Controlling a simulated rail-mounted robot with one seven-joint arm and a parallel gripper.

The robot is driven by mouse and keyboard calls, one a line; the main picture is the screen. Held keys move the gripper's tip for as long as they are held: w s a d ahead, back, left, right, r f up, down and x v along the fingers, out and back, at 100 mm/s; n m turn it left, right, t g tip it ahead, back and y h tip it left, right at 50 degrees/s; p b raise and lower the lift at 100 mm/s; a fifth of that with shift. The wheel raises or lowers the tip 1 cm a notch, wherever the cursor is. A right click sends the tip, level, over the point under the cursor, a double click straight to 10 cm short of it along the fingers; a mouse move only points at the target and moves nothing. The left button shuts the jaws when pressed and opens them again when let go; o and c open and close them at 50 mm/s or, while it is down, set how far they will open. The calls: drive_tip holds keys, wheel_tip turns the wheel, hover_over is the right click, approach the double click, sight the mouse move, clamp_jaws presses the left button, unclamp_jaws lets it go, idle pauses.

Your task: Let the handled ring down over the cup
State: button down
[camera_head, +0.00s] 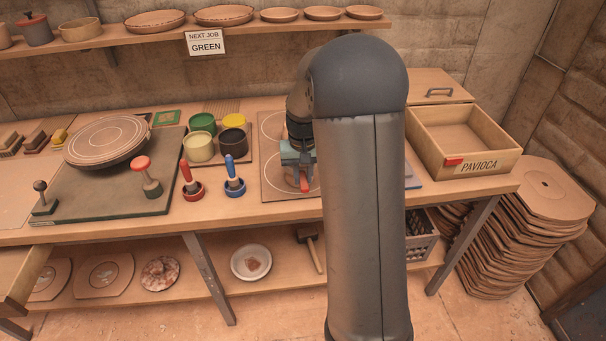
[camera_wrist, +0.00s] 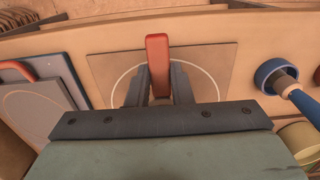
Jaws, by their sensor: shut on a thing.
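My gripper (camera_head: 298,172) is shut on a red handle (camera_head: 304,185), over a flat board with pale circles (camera_head: 271,186). In the wrist view the red handle (camera_wrist: 157,52) stands between my fingers (camera_wrist: 160,88). The ring it would belong to cannot be made out; my fingers and gripper body hide what is below. Left of the board stand a green cup (camera_head: 202,123), a yellow cup (camera_head: 232,119), a cream cup (camera_head: 198,148) and a dark cup (camera_head: 233,141). No cup shows under the red handle.
A red-handled tool (camera_head: 188,177) and a blue-handled tool (camera_head: 235,174) stand in holders left of the board. The wooden box marked PAVIOCA (camera_head: 487,168) is at right. A sign reading NEXT JOB GREEN (camera_head: 205,42) hangs from the shelf. My arm hides part of the bench.

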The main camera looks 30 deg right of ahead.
drive_tip(key=shift+f+b, duration=0.35)
drive_tip(key=shift+f, duration=0.1)
idle(0.3)
drive_tip(key=shift+r, duration=0.1)
idle(0.6)
drive_tip(key=shift+r+p, duration=1.6)
drive_tip(key=shift+r, duration=0.65)
drive_tip(key=shift+r, duration=0.25)
drive_tip(key=shift+r+p, duration=1.5)
drive_tip(key=shift+r, duration=0.45)
